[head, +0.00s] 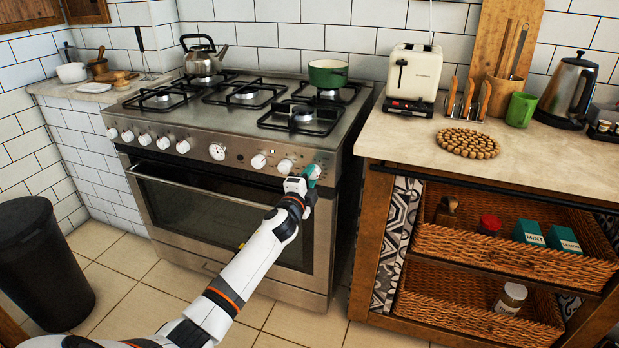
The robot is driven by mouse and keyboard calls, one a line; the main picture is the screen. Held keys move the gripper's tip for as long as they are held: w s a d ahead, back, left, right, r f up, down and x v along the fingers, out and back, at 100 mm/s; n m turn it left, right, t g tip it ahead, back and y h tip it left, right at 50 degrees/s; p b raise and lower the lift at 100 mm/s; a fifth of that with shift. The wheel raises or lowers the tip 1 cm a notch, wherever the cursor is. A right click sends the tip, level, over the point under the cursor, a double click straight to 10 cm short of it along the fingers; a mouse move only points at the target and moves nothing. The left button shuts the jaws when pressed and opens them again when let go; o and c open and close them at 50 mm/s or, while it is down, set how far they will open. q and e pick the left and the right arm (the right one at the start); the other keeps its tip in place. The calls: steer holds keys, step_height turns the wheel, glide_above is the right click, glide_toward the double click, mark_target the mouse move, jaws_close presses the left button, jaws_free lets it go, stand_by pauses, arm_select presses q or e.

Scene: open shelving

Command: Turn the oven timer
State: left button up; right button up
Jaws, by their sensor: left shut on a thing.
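The steel oven (215,205) stands under the gas hob with a row of white knobs along its front panel. No marking that names the timer is legible. My right gripper is not in view.
A green pot (328,74) and a kettle (205,60) stand on the hob. A black bin (42,265) stands left. The tiled floor before the oven is clear.

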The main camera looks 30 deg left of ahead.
arm_select(q)
steer(key=shift+m, duration=0.6)
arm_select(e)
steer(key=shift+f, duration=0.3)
arm_select(q)
steer(key=o, duration=1)
steer(key=shift+s+d, duration=0.1)
steer(key=shift+s, duration=0.05)
steer(key=shift+p+v, duration=0.75)
steer(key=shift+v, duration=5.1)
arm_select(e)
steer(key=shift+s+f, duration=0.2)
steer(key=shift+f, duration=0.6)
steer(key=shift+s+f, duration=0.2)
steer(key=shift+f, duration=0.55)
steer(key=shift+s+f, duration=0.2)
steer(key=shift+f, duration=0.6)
